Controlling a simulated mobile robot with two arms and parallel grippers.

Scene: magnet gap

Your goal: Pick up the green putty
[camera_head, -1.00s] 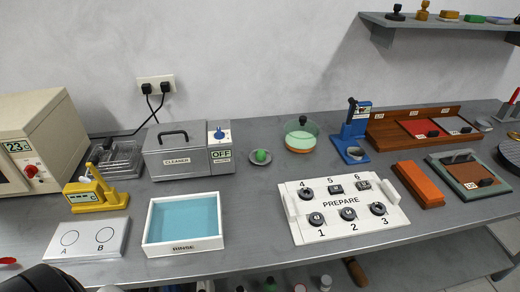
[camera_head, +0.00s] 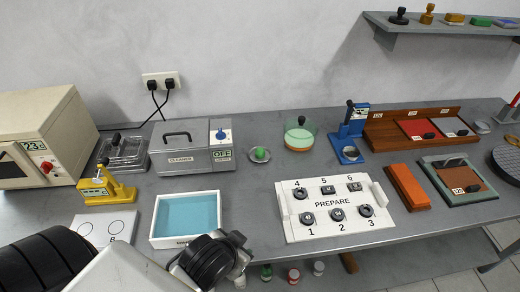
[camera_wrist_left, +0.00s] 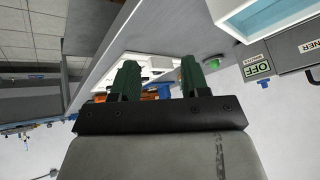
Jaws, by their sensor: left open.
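The green putty (camera_head: 260,154) is a small round lump on a small grey dish (camera_head: 254,160), right of the cleaner box. It also shows small in the left wrist view (camera_wrist_left: 214,63), beyond the fingers and to the right. My left arm comes in from the bottom left of the head view, its wrist in front of the rinse tray, well short of the putty. In the left wrist view my left gripper (camera_wrist_left: 160,82) is open, with its two dark green fingers apart and nothing seen between them. My right gripper is not in view.
The metal cleaner box (camera_head: 186,152) stands left of the putty, and a green-tinted glass dish (camera_head: 299,143) right of it. In front are the rinse tray (camera_head: 218,207) and the white PREPARE board (camera_head: 333,218). Bare bench lies between these and the putty.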

